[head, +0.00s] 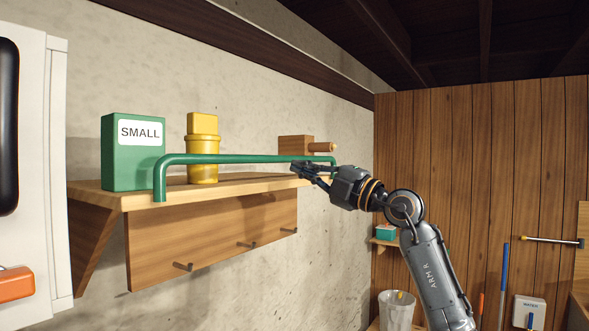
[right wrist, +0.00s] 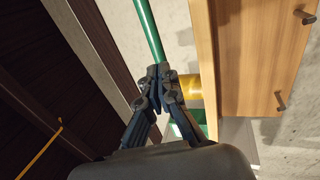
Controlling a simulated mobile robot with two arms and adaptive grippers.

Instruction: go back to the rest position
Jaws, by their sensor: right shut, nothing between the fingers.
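My right gripper (head: 297,168) is at the right part of the green rail (head: 240,158) that runs along the front of the wooden shelf. Its fingers are shut with nothing between them. In the right wrist view the closed fingertips (right wrist: 158,72) overlap the green rail (right wrist: 147,28), which runs on behind them. I cannot tell whether they touch it. My right arm reaches up from the lower right. My left gripper is not in view.
The wooden shelf (head: 115,199) holds a green box labelled SMALL (head: 125,165), a yellow jar (head: 203,172) and a wooden block (head: 293,145) with a peg. Pegs stick out below. A white cabinet (head: 35,170) stands left, a bucket (head: 396,312) lower right.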

